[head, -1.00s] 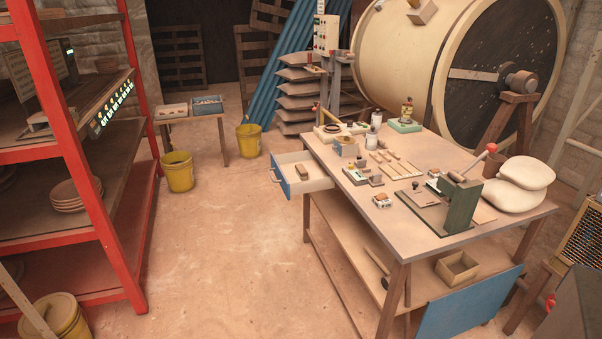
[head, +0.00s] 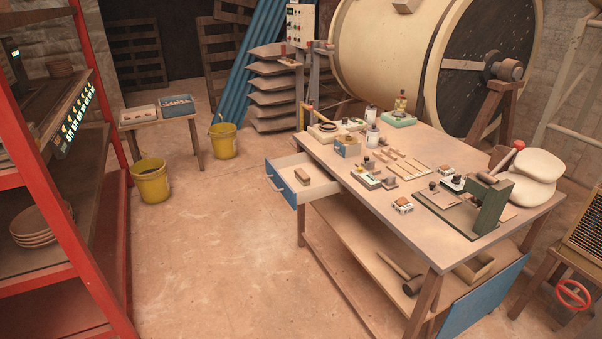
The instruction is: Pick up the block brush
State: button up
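A small brown block-shaped item (head: 302,176) lies in the open drawer (head: 322,190) at the left end of the workbench. It looks like the block brush, but it is too small for me to make out bristles. Another small block (head: 403,205), brown with pale and red parts, lies near the bench's front edge; I cannot tell what it is. My gripper is not in view.
The workbench (head: 390,233) carries several small tools, jars and a green press (head: 488,208). A red shelf rack (head: 52,235) stands at the left. Yellow buckets (head: 151,182) stand farther back. The floor between rack and bench is clear.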

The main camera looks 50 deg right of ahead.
aim_at(302, 176)
jog(key=z, duration=0.25)
jog(key=i, duration=1.05)
jog(key=u, duration=0.05)
